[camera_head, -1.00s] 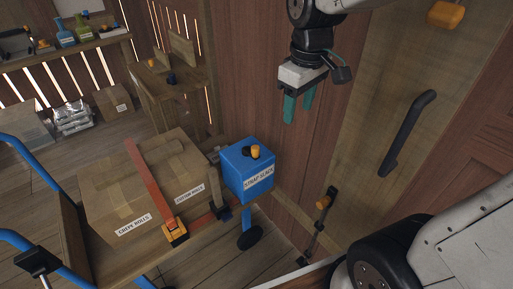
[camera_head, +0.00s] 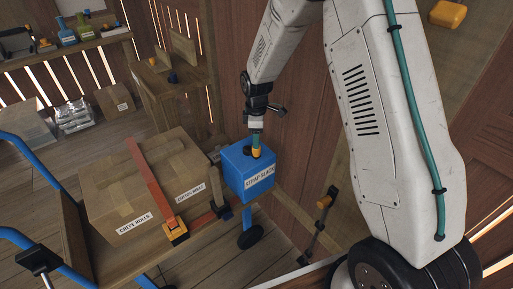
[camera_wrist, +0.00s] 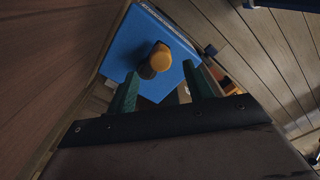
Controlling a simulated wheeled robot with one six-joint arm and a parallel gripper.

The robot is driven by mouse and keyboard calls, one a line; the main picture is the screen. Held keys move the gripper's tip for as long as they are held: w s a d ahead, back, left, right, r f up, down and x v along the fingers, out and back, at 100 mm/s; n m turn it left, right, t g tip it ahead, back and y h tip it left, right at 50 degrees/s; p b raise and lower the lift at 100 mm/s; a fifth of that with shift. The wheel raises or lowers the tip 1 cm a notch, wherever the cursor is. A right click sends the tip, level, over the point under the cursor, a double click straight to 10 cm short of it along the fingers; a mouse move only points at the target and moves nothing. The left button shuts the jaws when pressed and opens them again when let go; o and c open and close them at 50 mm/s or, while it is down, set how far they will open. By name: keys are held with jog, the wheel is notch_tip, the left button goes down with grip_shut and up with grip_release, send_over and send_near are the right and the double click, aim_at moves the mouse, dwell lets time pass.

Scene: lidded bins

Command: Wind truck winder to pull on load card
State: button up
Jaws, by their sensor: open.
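The winder is a blue box (camera_head: 236,176) on the truck's right end, with a label reading STRAP SLACK (camera_head: 260,177) on its front. Its top carries a black and orange crank knob, clear in the wrist view (camera_wrist: 158,57). My gripper (camera_head: 257,150) points down at the knob. In the wrist view my green fingers (camera_wrist: 160,75) are open, one to each side below the knob, which stands just beyond them; I cannot tell whether they touch it. A cardboard box (camera_head: 110,192) lies on the truck (camera_head: 75,235) under an orange strap (camera_head: 150,185) with an orange buckle (camera_head: 174,232).
A wooden plank wall (camera_head: 300,150) stands close behind and right of the winder. A shelf with bottles (camera_head: 66,32) is at the back left. A small wooden cabinet (camera_head: 160,85) stands behind the truck. Blue truck handles rise at the left.

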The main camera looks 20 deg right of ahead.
notch_tip(320, 180, down, 6)
jog(key=shift+r, duration=0.1)
jog(key=c, duration=1)
